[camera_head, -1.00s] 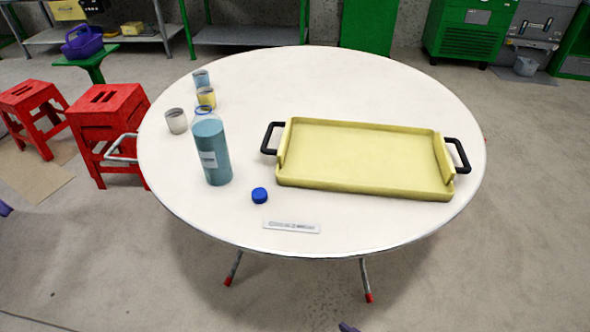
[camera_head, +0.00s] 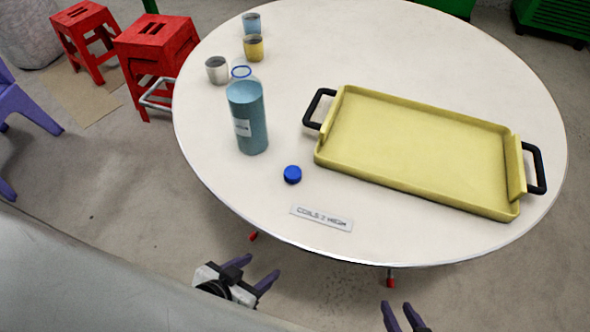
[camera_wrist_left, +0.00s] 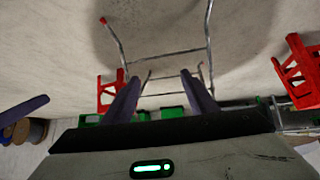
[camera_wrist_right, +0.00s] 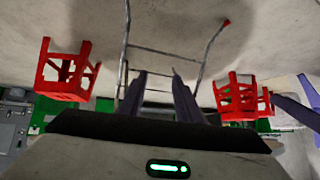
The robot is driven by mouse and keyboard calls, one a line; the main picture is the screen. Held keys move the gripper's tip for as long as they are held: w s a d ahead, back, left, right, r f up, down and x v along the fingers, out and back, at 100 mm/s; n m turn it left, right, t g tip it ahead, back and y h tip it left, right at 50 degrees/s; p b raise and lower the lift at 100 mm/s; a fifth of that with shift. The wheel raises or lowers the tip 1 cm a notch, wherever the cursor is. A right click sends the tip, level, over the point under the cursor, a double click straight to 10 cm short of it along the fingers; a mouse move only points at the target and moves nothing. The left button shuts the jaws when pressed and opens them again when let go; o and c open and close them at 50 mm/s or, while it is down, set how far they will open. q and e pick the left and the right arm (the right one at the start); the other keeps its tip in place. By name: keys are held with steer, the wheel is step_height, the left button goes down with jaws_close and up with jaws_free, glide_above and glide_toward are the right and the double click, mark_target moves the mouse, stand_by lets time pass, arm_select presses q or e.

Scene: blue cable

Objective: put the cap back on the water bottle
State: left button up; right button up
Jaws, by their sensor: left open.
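The blue cap (camera_head: 292,174) lies on the round white table, to the right of and in front of the bottle, apart from it. The water bottle (camera_head: 249,122) stands upright, teal with a pale label and a blue ring at its open top. My left gripper (camera_head: 257,274) is open and empty, below the table's front edge in the head view. My right gripper (camera_head: 403,312) is at the bottom edge, with its fingers apart and nothing between them. Both wrist views show empty fingers, the left (camera_wrist_left: 160,75) and the right (camera_wrist_right: 158,74), and neither shows the bottle or cap.
A yellow tray (camera_head: 420,145) with black handles fills the right of the table (camera_head: 330,60). Grey (camera_head: 217,69), yellow (camera_head: 253,47) and blue (camera_head: 251,23) cups stand behind the bottle. A white label strip (camera_head: 321,217) lies near the front edge. Red stools (camera_head: 155,50) stand at left.

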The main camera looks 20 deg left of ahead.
mark_target(293, 174)
arm_select(q)
steer(key=w+r+g+p, duration=0.1)
steer(key=r, duration=0.4)
steer(key=w+d+r+g+p, duration=0.1)
steer(key=r, duration=0.5)
steer(key=w+r+g+p, duration=0.1)
steer(key=r, duration=0.5)
steer(key=shift+d+r+g+p, duration=0.1)
steer(key=shift+d+g+p, duration=0.25)
steer(key=shift+d+g, duration=0.05)
steer(key=shift+g+h, duration=0.3)
steer(key=shift+h, duration=0.1)
steer(key=w+d+r, duration=0.1)
steer(key=d, duration=0.1)
steer(key=w+d+r, duration=0.1)
steer(key=w+d, duration=0.1)
steer(key=w+d+r, duration=0.1)
steer(key=shift+w+d+r, duration=0.15)
steer(key=shift+w+d, duration=0.1)
steer(key=shift+d, duration=0.15)
steer(key=w+a+r+n+y, duration=0.3)
steer(key=w+a+r, duration=0.2)
steer(key=w, duration=0.3)
steer(key=shift+n+g+y, duration=0.4)
